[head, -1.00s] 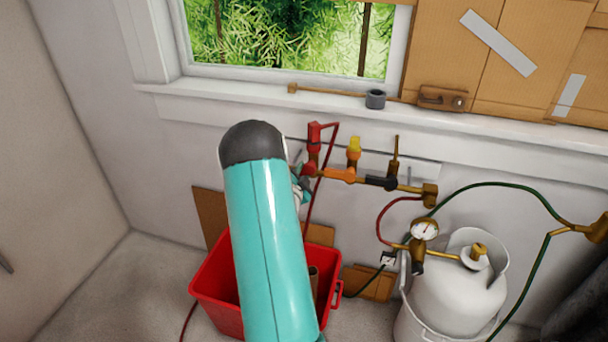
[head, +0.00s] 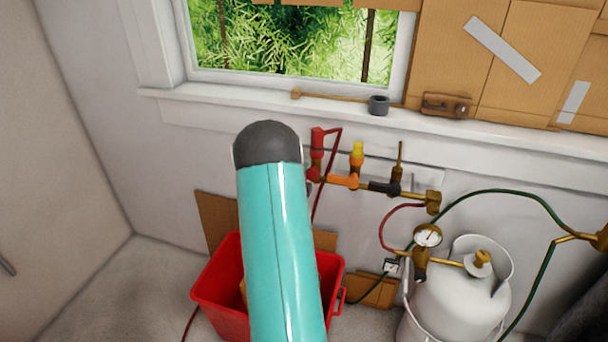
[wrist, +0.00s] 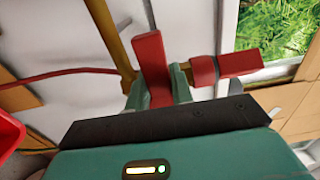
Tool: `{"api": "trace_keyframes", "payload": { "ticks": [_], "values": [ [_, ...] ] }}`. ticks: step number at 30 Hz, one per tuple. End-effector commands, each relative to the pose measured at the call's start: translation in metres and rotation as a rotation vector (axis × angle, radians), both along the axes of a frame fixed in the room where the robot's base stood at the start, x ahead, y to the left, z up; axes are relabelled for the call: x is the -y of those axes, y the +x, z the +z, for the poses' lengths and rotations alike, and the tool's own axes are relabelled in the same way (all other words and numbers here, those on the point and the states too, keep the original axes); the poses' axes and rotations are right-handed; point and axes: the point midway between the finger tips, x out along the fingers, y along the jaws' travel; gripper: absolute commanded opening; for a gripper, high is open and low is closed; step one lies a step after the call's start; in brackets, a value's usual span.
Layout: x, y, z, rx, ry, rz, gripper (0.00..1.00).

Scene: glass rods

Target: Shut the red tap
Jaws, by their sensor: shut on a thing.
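The red tap is at the left end of a brass pipe with several taps on the wall. In the head view its red upper part (head: 317,142) shows just right of my teal arm. In the wrist view a flat red lever (wrist: 152,58) stands up between the two fingers of my gripper (wrist: 157,88), which is shut on it. A second red part (wrist: 226,68) lies to the right of the fingers there. My gripper is hidden behind my arm in the head view, so the lever's angle to the pipe is hard to tell.
An orange tap with a yellow top (head: 356,156) and a black tap (head: 385,187) sit right of the red one. A white gas cylinder (head: 455,295) with a gauge (head: 428,236) stands lower right. A red bin (head: 215,290) is below my arm.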

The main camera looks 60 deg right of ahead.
Motion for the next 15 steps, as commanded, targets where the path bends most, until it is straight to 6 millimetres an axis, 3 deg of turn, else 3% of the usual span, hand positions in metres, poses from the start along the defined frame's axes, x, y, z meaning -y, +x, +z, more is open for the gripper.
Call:
{"api": "trace_keyframes", "payload": {
  "ticks": [13, 14, 15],
  "values": [
    [0.0001, 0.0, 0.001, 0.015, 0.001, -0.001, 0.0],
    [0.0001, 0.0, 0.001, 0.015, 0.0, -0.001, 0.29],
    [0.0001, 0.0, 0.0009, 0.015, 0.001, -0.001, 0.36]
  ]
}}
